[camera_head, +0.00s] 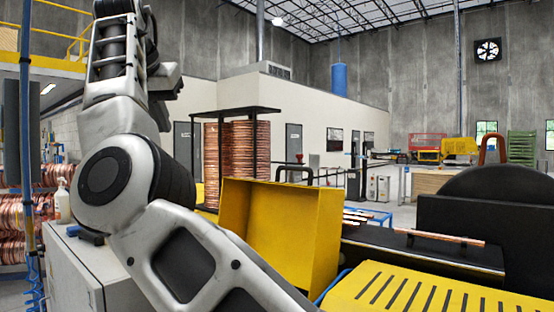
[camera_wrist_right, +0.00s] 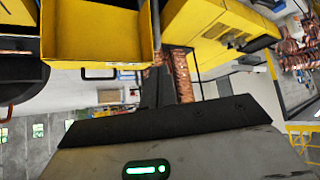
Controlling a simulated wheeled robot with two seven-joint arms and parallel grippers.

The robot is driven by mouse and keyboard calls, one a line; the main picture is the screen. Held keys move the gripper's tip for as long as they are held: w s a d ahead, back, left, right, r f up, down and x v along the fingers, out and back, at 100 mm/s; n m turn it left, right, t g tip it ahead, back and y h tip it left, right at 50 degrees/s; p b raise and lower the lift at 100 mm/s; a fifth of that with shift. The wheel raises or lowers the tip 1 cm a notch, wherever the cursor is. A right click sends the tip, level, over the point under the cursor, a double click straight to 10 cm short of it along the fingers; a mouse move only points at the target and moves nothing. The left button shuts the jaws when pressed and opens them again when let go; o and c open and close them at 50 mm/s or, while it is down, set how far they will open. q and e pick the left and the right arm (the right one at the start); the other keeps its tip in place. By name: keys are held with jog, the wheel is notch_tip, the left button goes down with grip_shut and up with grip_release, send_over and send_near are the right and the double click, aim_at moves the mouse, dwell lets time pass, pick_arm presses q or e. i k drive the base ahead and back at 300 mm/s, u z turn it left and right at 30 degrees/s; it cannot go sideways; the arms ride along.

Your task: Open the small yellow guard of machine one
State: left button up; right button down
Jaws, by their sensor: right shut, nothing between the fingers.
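A small yellow box-shaped guard (camera_head: 275,225) stands upright at the middle of the head view, its hollow side showing. What appears to be the same guard (camera_wrist_right: 97,32) fills the upper left of the right wrist view. My right arm crosses the left of the head view, in front of the guard's left side, and its top end runs to the upper edge. In the wrist view, the dark fingers of my right gripper (camera_wrist_right: 166,88) are shut and empty. My left gripper is not in view.
A yellow slatted cover (camera_head: 430,292) lies at the lower right, beside a black machine housing (camera_head: 480,225). A copper tube (camera_head: 440,236) lies on the dark bed behind it. Copper coils (camera_head: 250,150) stand on a rack behind. A grey cabinet (camera_head: 75,270) stands at the lower left.

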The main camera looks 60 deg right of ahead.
aim_at(297, 229)
jog(key=z, duration=0.6)
jog(key=i, duration=0.9)
jog(key=z, duration=0.6)
